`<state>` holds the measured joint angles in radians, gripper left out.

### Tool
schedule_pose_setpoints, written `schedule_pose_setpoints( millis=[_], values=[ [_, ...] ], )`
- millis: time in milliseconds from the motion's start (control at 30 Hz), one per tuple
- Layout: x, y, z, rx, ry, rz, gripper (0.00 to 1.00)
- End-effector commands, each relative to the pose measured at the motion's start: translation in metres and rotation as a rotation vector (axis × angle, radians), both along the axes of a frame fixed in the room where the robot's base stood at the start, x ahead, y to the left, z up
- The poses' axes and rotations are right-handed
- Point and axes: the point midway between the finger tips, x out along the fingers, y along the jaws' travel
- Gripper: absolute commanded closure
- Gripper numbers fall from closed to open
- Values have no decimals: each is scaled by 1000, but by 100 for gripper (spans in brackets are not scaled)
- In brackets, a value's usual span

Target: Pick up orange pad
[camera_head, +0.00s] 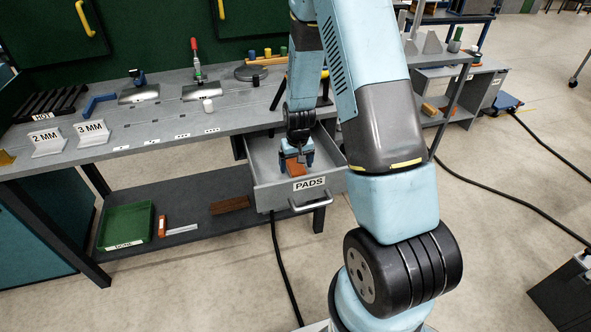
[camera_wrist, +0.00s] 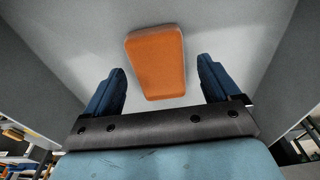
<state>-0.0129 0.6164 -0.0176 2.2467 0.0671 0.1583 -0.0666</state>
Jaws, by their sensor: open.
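The orange pad (camera_wrist: 156,62) lies flat on the grey floor of the open drawer, a rounded, slightly tapered block. In the head view the pad (camera_head: 293,166) shows only partly, behind and between my fingers. My gripper (camera_wrist: 163,85) is open, with one blue finger on each side of the pad's near end and a gap on both sides. In the head view my gripper (camera_head: 296,163) reaches down into the drawer (camera_head: 264,190) labelled PADS. Whether the fingertips touch the drawer floor cannot be told.
The drawer walls surround my gripper closely. The workbench (camera_head: 150,128) above holds stands marked 2 MM (camera_head: 46,142) and 3 MM (camera_head: 92,135), a blue bracket (camera_head: 98,103) and clamps. A green tray (camera_head: 126,226) sits on the lower shelf. A black cable (camera_head: 284,270) runs below the drawer.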

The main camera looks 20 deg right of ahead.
Motion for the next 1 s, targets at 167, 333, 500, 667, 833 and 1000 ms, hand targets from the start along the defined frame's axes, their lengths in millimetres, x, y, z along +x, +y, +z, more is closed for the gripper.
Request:
schedule_pose_setpoints(
  millis=[167,333,500,667,833,1000],
  values=[
    [1,0,-10,1,-1,0,11],
    [2,0,-11,1,-1,0,11],
    [2,0,-11,0,-1,0,20],
    [1,1,-11,0,-1,0,35],
    [1,1,-11,0,-1,0,52],
    [1,1,-11,0,-1,0,68]
  ],
)
